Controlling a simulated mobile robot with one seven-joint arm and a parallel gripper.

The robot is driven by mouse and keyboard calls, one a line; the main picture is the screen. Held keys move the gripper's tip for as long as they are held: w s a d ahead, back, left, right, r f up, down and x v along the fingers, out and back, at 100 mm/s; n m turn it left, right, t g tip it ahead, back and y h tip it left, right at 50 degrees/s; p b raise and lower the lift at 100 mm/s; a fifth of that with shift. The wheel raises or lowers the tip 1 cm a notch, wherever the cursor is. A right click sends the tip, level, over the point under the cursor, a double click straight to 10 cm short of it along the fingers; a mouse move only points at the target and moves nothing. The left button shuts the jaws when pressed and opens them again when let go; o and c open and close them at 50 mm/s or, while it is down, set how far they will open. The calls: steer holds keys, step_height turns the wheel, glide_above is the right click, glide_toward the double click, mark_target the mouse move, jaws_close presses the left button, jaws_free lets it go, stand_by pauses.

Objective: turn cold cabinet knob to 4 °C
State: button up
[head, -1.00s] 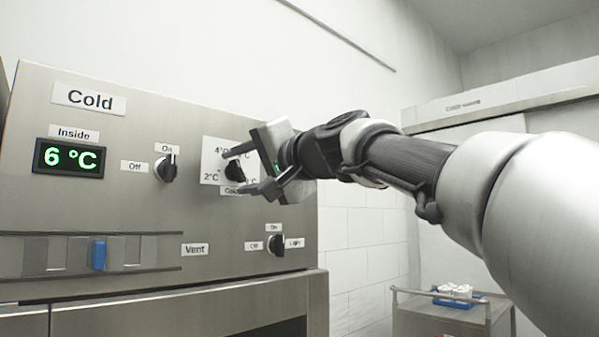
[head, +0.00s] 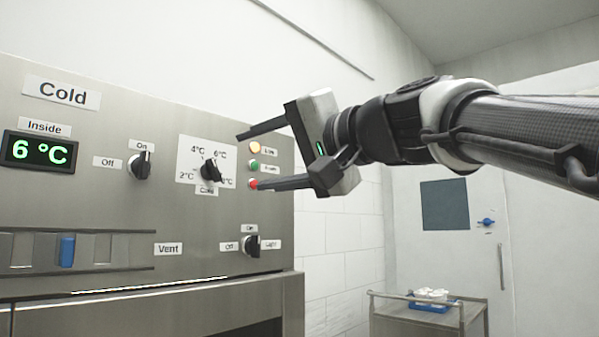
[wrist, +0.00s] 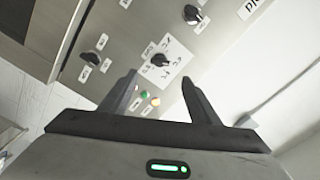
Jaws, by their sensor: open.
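The cold cabinet knob (head: 211,170) is black and sits on a white dial plate (head: 188,165) marked 2, 4, 6 and 8 °C. Its grip slants from upper left to lower right, seemingly toward the 4 °C mark, but I cannot be sure which end points. The knob also shows in the wrist view (wrist: 160,60), ahead of the fingers. The "Inside" display (head: 40,150) reads 6 °C in green. My gripper (head: 247,160) is open and empty, apart from the knob, standing off to its right in the head view. Its fingers also show in the wrist view (wrist: 159,78).
Signal lights (head: 254,166) sit right of the dial, partly behind my fingers. An On/Off knob (head: 140,165), a light knob (head: 251,246) and a blue vent slider (head: 66,250) share the panel. A cart (head: 420,312) stands at lower right.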

steer(key=shift+v, duration=2.3)
steer(key=d+f+g+h, duration=0.1)
steer(key=d+f+h, duration=0.1)
steer(key=f, duration=0.6)
steer(key=d+f+h, duration=0.2)
steer(key=f, duration=0.6)
steer(key=s+d+f+n+g+h, duration=0.1)
steer(key=s+d+f+g+h, duration=0.25)
steer(key=f, duration=0.75)
steer(key=s+d+f+h, duration=0.3)
steer(key=s+d+f, duration=0.25)
steer(key=f, duration=0.55)
steer(key=s+d+f+n+g+h, duration=0.1)
steer(key=s+d+f+g+h, duration=0.25)
steer(key=f, duration=0.65)
step_height(320, 180, up, 24)
steer(key=d+t+p, duration=0.1)
steer(key=d+p, duration=0.1)
steer(key=p, duration=2.3)
steer(key=shift+s+r+t+p, duration=0.15)
steer(key=shift+s+t+p, duration=0.2)
steer(key=shift+s+t, duration=0.05)
steer(key=shift+d, duration=0.1)
